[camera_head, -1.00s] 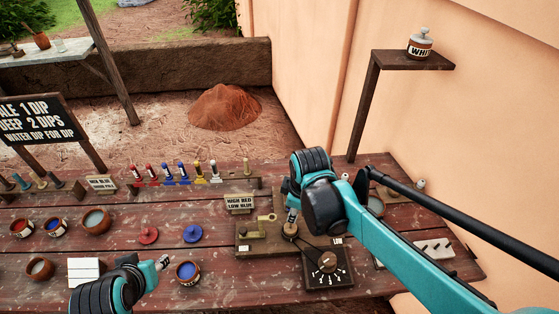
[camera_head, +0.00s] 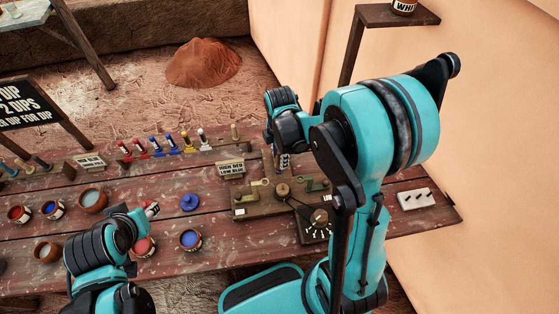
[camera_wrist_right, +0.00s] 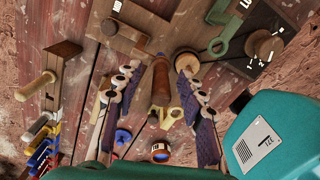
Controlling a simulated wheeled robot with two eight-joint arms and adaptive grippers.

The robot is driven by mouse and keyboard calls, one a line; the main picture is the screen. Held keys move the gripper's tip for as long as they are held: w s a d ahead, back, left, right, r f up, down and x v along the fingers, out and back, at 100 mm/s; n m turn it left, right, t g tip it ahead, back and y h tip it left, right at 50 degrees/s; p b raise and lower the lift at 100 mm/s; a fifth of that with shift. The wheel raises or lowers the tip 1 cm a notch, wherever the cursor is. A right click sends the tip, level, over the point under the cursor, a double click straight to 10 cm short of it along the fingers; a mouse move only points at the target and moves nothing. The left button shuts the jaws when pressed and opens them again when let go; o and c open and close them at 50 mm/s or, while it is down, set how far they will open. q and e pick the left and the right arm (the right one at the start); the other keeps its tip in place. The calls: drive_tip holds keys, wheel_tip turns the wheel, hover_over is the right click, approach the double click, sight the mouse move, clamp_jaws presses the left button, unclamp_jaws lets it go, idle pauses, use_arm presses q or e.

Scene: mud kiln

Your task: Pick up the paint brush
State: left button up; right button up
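A brown rod with a paler lower end (camera_wrist_right: 160,85) shows between the fingers in the right wrist view; it looks like a brush handle, but I cannot be sure. My right gripper (camera_wrist_right: 154,72) is open, one finger on each side of it with gaps visible. In the head view the right gripper (camera_head: 283,160) points down behind the dial board, and its arm hides much there. A rack of upright coloured handles (camera_head: 165,146) stands to its left. My left gripper (camera_head: 152,209) hovers over the table at the left; its finger opening is too small to tell.
The dial board (camera_head: 300,205) lies close to the right gripper. A small sign (camera_head: 230,168) stands beside it. Paint pots, including a blue one (camera_head: 190,239), and a blue disc (camera_head: 190,202) sit at the left. A white block (camera_head: 416,199) lies at the right edge.

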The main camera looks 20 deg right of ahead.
drive_tip(key=shift+f, duration=0.45)
clamp_jaws()
drive_tip(key=shift+r, duration=0.2)
wheel_tip(320, 180, up, 10)
drive_tip(key=shift+f+p, duration=0.1)
drive_tip(key=shift+p, duration=1.15)
